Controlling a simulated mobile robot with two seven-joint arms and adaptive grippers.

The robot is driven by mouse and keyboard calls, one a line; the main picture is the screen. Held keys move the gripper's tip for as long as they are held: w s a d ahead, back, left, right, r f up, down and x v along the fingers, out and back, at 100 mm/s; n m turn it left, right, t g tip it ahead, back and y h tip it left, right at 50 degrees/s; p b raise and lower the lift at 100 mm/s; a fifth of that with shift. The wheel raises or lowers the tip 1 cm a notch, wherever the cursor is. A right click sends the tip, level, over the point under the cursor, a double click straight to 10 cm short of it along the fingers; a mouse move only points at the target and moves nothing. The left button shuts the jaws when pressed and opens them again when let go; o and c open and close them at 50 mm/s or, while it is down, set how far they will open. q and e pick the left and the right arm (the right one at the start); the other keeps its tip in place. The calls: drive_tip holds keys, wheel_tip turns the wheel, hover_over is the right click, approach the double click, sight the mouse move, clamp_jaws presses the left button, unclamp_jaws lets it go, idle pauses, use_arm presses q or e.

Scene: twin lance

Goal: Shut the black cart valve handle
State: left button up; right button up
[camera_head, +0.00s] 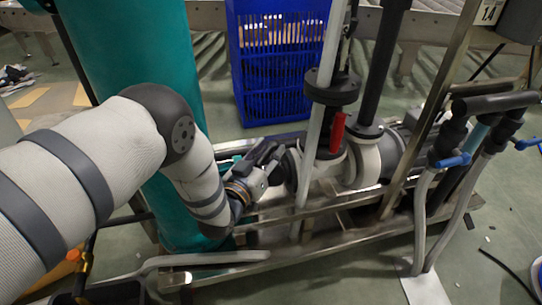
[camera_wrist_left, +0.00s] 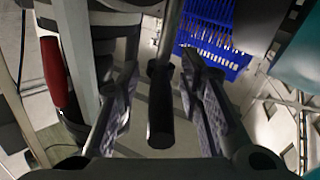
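My left gripper (camera_head: 268,158) reaches in low beside the pump and pipework on the cart, at the middle of the head view. In the left wrist view its two grey padded fingers (camera_wrist_left: 161,108) stand apart, open. A black bar-shaped handle (camera_wrist_left: 160,112) lies between them, with a visible gap on each side. It looks like the black valve handle. In the head view I cannot separate this handle from the dark gripper and the fittings around it. My right gripper is in neither view.
A red handle (camera_head: 337,132) hangs on the upright pipe, close right of my left gripper; it also shows in the left wrist view (camera_wrist_left: 54,70). A teal column (camera_head: 150,50) stands left. A blue crate (camera_head: 275,90) is behind. Blue-handled valves (camera_head: 453,161) are right.

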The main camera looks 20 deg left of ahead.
use_arm(q)
drive_tip(key=shift+w+r, duration=0.1)
drive_tip(key=shift+w, duration=0.2)
clamp_jaws()
drive_tip(key=shift+d, duration=0.15)
drive_tip(key=n+y, duration=0.1)
drive_tip(key=n+y+p, duration=0.1)
drive_tip(key=y, duration=0.1)
drive_tip(key=shift+s+d, duration=0.1)
drive_tip(key=shift+d, duration=0.15)
drive_tip(key=n+y, duration=0.1)
drive_tip(key=y, duration=0.1)
drive_tip(key=shift+d+n+y, duration=0.2)
drive_tip(key=shift+n+y, duration=0.1)
drive_tip(key=shift+n, duration=0.1)
drive_tip(key=n+y, duration=0.1)
drive_tip(key=n+g+y, duration=0.1)
drive_tip(key=y, duration=0.1)
drive_tip(key=n+y+b, duration=0.1)
drive_tip(key=shift+d+f+g+y, duration=0.25)
drive_tip(key=shift+d+g+y, duration=0.1)
drive_tip(key=shift+g+y, duration=0.05)
drive_tip(key=shift+w+d+r+n+g+y+b, duration=0.1)
drive_tip(key=shift+w+n+g+y+b, duration=0.2)
drive_tip(key=shift+n+g+y, duration=0.4)
drive_tip(key=shift+r, duration=0.1)
